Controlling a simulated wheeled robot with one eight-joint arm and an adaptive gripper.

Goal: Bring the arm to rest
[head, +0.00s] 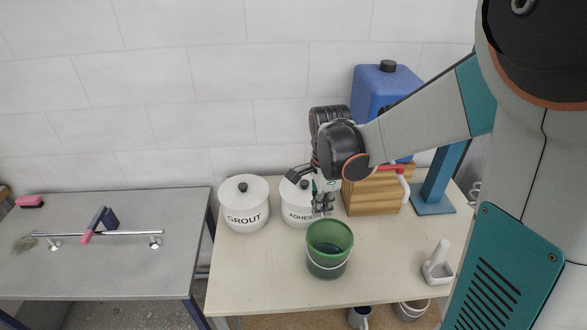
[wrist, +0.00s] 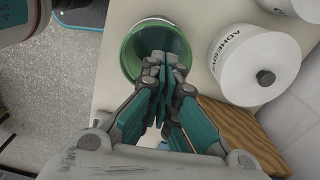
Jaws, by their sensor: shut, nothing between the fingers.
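My gripper (head: 323,205) is shut and empty, pointing down just above and behind the rim of a green bucket (head: 329,262) in the head view. In the wrist view the shut fingers (wrist: 165,75) overlap the near side of the green bucket (wrist: 133,50). What lies in the bucket is not clear. My arm comes in from the right and reaches over the pale table (head: 265,285). A white tub marked "ADHES..." (head: 294,208) stands behind the gripper, partly hidden by it; it also shows in the wrist view (wrist: 256,62).
A white "GROUT" tub (head: 245,210) stands left of the adhesive tub. A wooden crate (head: 370,197), a blue canister (head: 372,88) and a blue stand (head: 437,185) are behind my arm. A white holder (head: 437,268) stands at right. A grey table (head: 120,270) at left carries a metal rail (head: 125,233).

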